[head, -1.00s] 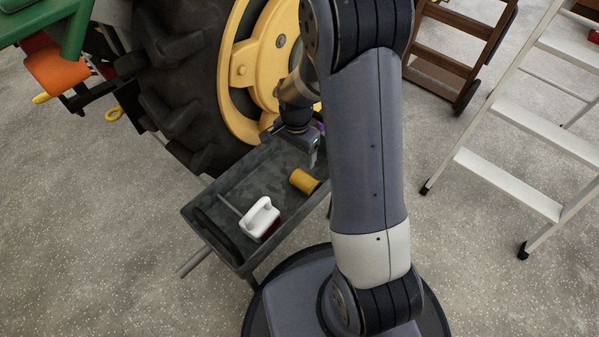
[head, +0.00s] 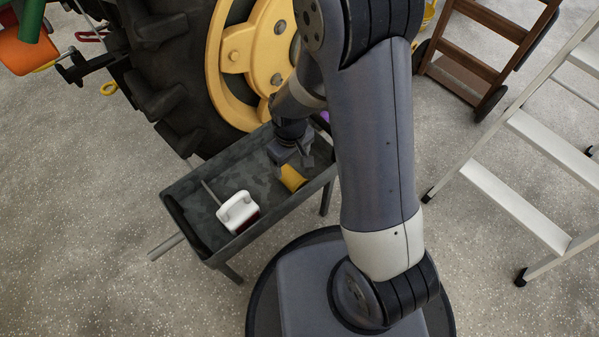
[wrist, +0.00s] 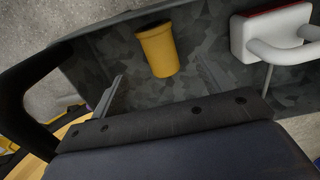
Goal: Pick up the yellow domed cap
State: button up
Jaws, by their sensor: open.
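The yellow domed cap (head: 292,178) lies in the dark grey tray (head: 185,183) of a cart, towards its right end. It looks like a short cylinder, and my gripper partly covers it in the head view. In the wrist view the cap (wrist: 157,50) shows whole, with its rim at the upper end. My gripper (head: 298,161) is above the cap, open and empty. In the wrist view its two fingers (wrist: 162,84) are spread apart, with the cap just beyond and between them. No contact with the cap is visible.
A white-handled thing with a red part (head: 238,211) and a thin rod lie in the tray left of the cap. The tray has raised walls. A large tractor wheel (head: 165,75) stands behind it. A white stepladder (head: 515,205) and a brown wooden ladder-like frame (head: 480,50) stand right.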

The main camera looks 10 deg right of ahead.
aim_at(291, 174)
notch_tip(291, 174, down, 6)
jog(key=shift+r+b, duration=0.2)
jog(key=shift+b, duration=1)
jog(key=shift+w+a+f+b, duration=0.1)
jog(key=shift+w+f+b, duration=0.1)
jog(key=shift+f+b, duration=0.85)
jog(key=shift+w+a+f+b, duration=0.15)
jog(key=shift+f+b, duration=0.3)
jog(key=shift+f, duration=1.2)
jog(key=shift+r, duration=0.1)
